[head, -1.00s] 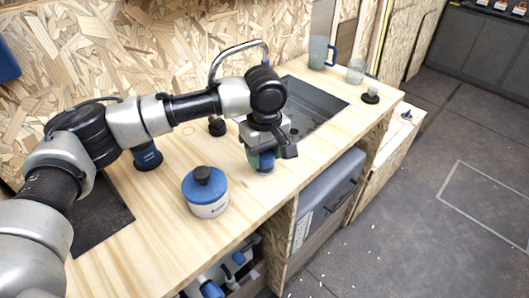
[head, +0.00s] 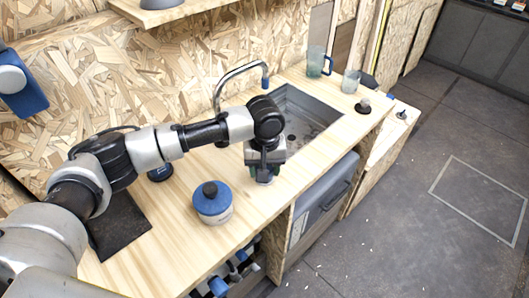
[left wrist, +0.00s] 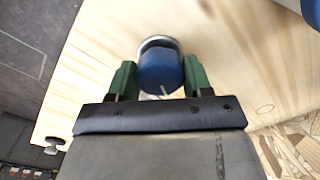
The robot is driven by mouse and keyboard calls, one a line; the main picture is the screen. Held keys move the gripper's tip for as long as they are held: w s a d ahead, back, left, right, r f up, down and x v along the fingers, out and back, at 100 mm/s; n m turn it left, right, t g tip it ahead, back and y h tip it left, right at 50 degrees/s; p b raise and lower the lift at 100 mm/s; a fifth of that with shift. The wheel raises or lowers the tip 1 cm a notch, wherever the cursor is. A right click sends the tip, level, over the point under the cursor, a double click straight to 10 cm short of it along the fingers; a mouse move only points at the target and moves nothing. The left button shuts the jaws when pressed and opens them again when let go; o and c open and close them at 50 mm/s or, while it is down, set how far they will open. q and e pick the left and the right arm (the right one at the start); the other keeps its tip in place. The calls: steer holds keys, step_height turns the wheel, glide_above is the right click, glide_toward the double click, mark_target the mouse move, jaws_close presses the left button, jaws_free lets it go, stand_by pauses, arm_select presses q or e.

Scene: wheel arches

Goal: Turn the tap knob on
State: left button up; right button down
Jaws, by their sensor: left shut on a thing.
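The tap (head: 240,72), a curved metal spout with a blue tip, rises behind the sink (head: 325,108) in the head view. My left gripper (head: 264,172) points down at the counter in front of the sink. In the left wrist view its green fingers (left wrist: 160,80) are shut on the blue round knob (left wrist: 158,68), one finger on each side. A pale metallic rim shows around the knob's far edge. In the head view the arm and gripper hide most of the knob. My right gripper is in neither view.
A white jar with a blue lid (head: 212,207) stands left of the gripper. A jug (head: 317,62), a glass (head: 350,82) and a small black-based item (head: 363,106) stand right of the sink. A dark mat (head: 118,228) lies on the counter at left.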

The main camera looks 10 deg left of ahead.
arm_select(q)
steer(key=m+p, duration=0.6)
steer(key=p, duration=0.1)
steer(key=shift+r, duration=0.2)
steer(key=m+p, duration=0.1)
steer(key=m, duration=0.2)
steer(key=shift+p, duration=0.3)
steer(key=shift+f+m+p, duration=0.15)
steer(key=shift+m+p, duration=0.6)
steer(key=shift+m, duration=0.95)
steer(key=o, duration=0.9)
step_height(320, 180, up, 11)
steer(key=shift+f+b, duration=0.15)
steer(key=shift+b, duration=0.8)
